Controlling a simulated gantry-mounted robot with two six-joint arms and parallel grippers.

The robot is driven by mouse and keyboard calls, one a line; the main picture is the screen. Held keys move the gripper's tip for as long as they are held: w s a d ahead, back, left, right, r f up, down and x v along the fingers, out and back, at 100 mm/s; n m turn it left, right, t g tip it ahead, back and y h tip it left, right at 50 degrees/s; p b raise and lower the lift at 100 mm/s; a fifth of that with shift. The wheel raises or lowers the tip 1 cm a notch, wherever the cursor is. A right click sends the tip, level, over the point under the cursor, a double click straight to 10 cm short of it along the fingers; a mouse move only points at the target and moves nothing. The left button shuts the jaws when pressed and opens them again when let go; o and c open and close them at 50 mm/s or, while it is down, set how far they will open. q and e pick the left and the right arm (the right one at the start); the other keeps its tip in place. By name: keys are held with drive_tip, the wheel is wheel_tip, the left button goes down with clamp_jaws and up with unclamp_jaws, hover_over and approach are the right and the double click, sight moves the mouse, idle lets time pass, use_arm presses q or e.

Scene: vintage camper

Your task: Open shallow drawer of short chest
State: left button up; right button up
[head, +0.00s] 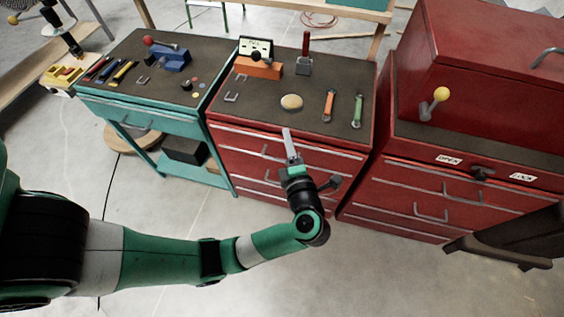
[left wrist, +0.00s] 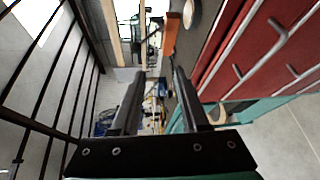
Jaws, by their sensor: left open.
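The short chest (head: 222,105) is the red one with a dark top in the middle of the head view. Its drawer fronts (head: 235,144) look shut, with grey bar handles (head: 266,152) on them. My left gripper (head: 288,133) is in front of the upper drawers, near the top's front edge, and hides part of the fronts. In the left wrist view the open fingers (left wrist: 158,75) have nothing between them. Red drawer fronts (left wrist: 268,32) and handles lie to their right, apart from them. My right gripper is not identifiable in view.
A teal workbench (head: 140,115) stands left of the chest, and a larger red cabinet (head: 470,75) stands close on its right. Tools and a cream disc (head: 291,102) lie on the chest top. A dark object (head: 510,240) juts in at right. Floor in front is clear.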

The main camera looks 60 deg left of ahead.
sight(278, 160)
use_arm(q)
wheel_tip(278, 160, down, 21)
drive_tip(key=s+d+m+b, duration=0.1)
drive_tip(key=s+m+b, duration=0.2)
drive_tip(key=b, duration=0.7)
drive_tip(key=shift+t+h, duration=0.3)
drive_tip(key=shift+t, duration=0.1)
drive_tip(key=b+x, duration=0.1)
drive_tip(key=x, duration=0.2)
drive_tip(key=b+x, duration=0.2)
drive_tip(key=x, duration=0.2)
drive_tip(key=b+x, duration=0.1)
drive_tip(key=x, duration=0.3)
drive_tip(key=shift+w+d+b, duration=0.1)
drive_tip(key=shift+w+b, duration=0.2)
drive_tip(key=shift+b, duration=0.1)
drive_tip(key=shift+a, duration=0.2)
use_arm(e)
wheel_tip(278, 160, down, 19)
drive_tip(key=shift+r+h, duration=0.2)
drive_tip(key=shift+h, duration=0.1)
use_arm(q)
drive_tip(key=shift+c, duration=0.3)
clamp_jaws()
